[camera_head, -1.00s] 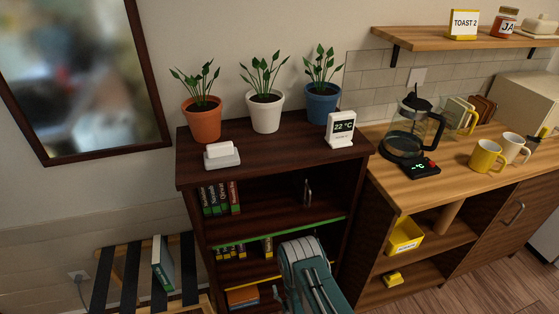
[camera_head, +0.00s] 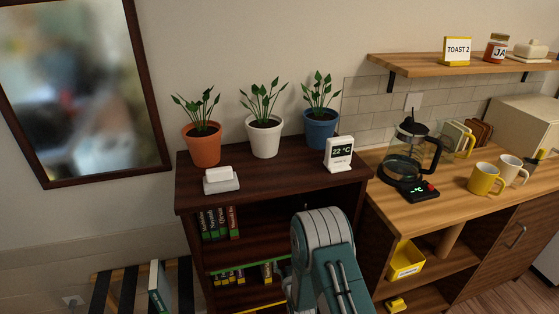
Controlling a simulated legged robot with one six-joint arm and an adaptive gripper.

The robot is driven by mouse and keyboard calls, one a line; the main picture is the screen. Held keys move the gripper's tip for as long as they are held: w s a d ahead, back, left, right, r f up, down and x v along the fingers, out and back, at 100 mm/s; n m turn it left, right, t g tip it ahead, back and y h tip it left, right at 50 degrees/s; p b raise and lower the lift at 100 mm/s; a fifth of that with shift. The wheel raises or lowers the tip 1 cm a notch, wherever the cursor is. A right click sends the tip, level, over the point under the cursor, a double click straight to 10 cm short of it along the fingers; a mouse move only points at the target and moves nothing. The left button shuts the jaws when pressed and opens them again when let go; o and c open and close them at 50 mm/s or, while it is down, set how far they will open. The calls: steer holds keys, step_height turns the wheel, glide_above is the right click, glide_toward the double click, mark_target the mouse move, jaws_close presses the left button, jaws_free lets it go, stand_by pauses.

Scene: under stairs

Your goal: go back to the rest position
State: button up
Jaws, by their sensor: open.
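My arm (camera_head: 325,262), teal with a pale grey ribbed joint cover, rises from the bottom edge in front of the dark bookcase (camera_head: 262,182). It covers the right part of the shelves. My gripper itself cannot be made out, and nothing held shows.
Right, a counter (camera_head: 432,204) holds a coffee maker (camera_head: 407,150) and mugs (camera_head: 485,180). A slatted rack (camera_head: 125,290) is lower left.

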step_height(320, 180, up, 14)
steer(key=w+d+g+h, duration=0.1)
steer(key=w+d+g, duration=0.1)
steer(key=d, duration=0.1)
steer(key=s+d+r+m+g+h, duration=0.1)
steer(key=s+d+r, duration=0.1)
steer(key=s+r, duration=0.35)
steer(key=s+d+r+g, duration=0.1)
steer(key=s+d+r, duration=0.1)
steer(key=r, duration=0.6)
steer(key=s+d+r+g, duration=0.1)
steer(key=s+d+r, duration=0.1)
steer(key=s, duration=0.7)
steer(key=s+d+r+m+g+h, duration=0.1)
steer(key=s+r, duration=0.4)
steer(key=s, duration=0.5)
steer(key=s+d+r+g, duration=0.3)
steer(key=s, duration=0.6)
steer(key=shift+s+d+r, duration=0.2)
steer(key=shift+s+r, duration=0.15)
steer(key=c, duration=0.3)
